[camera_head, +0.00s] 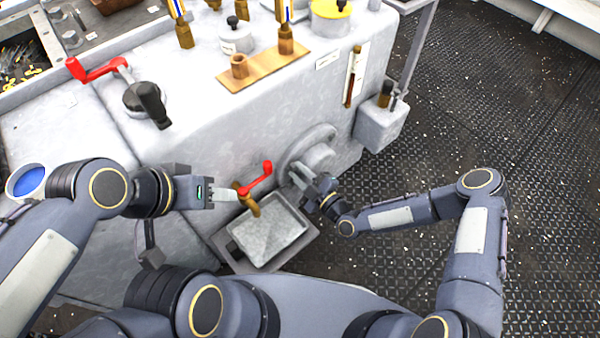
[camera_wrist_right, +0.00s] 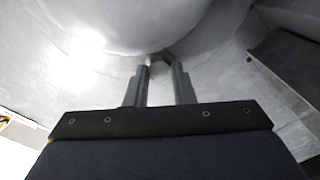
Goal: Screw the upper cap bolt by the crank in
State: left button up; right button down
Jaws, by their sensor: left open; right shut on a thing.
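A round grey cap (camera_head: 322,157) sits on a flange on the machine's front face. My right gripper (camera_head: 298,172) is at the cap's lower left edge. In the right wrist view, its fingers are closed around a small pale bolt head (camera_wrist_right: 161,68) at the rim of the round cap (camera_wrist_right: 150,20). The bolt is hidden in the head view. A red-handled crank (camera_head: 258,179) with a brass hub is just left of the cap. My left gripper (camera_head: 236,195) is open beside that hub; whether it touches it I cannot tell.
A grey tray (camera_head: 268,238) stands below the crank. A second red crank (camera_head: 98,70) and a black-handled lever (camera_head: 153,104) are on the machine's top. A grey box (camera_head: 381,124) juts out right of the cap. The deck on the right is clear.

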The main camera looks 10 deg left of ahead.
jog(key=shift+f, duration=0.1)
jog(key=m+b, duration=0.2)
jog(key=shift+f+m, duration=0.1)
jog(key=shift+m, duration=0.2)
jog(key=shift+m+b, duration=1.55)
jog(key=shift+m, duration=0.55)
jog(key=c, duration=1.2)
grip_release()
jog(key=shift+d, duration=0.1)
jog(key=shift+r, duration=0.25)
